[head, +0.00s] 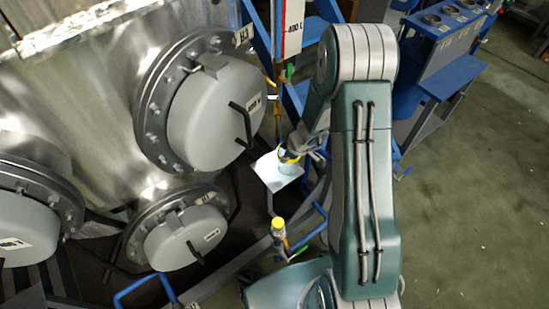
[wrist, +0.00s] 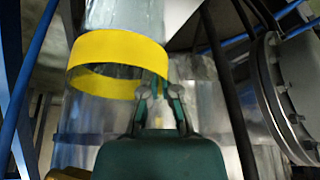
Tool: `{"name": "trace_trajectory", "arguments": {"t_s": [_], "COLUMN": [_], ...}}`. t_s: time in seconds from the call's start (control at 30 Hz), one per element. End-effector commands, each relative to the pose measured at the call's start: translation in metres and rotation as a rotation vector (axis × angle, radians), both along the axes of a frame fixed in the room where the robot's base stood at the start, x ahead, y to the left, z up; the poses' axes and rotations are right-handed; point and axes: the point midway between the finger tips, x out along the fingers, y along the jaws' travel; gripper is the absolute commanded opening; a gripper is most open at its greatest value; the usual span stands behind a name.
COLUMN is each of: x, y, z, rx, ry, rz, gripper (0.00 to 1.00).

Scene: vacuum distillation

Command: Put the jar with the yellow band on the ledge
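The jar with the yellow band (head: 289,168) is pale and see-through, with the band (head: 287,156) near its top. In the head view it appears over the white ledge plate (head: 267,178); I cannot tell if it rests on it or hangs just above. In the wrist view the jar's yellow band (wrist: 108,50) fills the upper left, close up and slightly tilted. My gripper (wrist: 154,82) has both fingertips at the band's right edge, a small gap between them. Whether they pinch the jar is not clear. In the head view my gripper (head: 294,151) is at the jar's upper right, partly hidden.
A steel vessel with grey round hatches (head: 215,110) stands left of the ledge. A yellow-capped fitting (head: 278,225) and blue pipes (head: 145,285) lie below it. A blue frame (head: 440,85) stands behind my arm. Open floor (head: 480,200) is at the right.

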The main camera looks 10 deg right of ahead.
Motion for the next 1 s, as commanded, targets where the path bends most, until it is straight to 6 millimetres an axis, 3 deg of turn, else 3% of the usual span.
{"name": "trace_trajectory", "arguments": {"t_s": [0.3, 0.63, 0.73, 1.0], "x": [0.024, 0.025, 0.025, 0.025], "y": [0.030, 0.029, 0.030, 0.030], "z": [-0.026, -0.029, -0.029, -0.028], "rx": [-0.002, 0.001, -0.001, -0.001], "ry": [0.001, 0.001, 0.000, 0.000], "rz": [0.002, 0.000, 0.001, 0.001], "gripper": [0.00, 0.00, 0.43, 0.43]}}
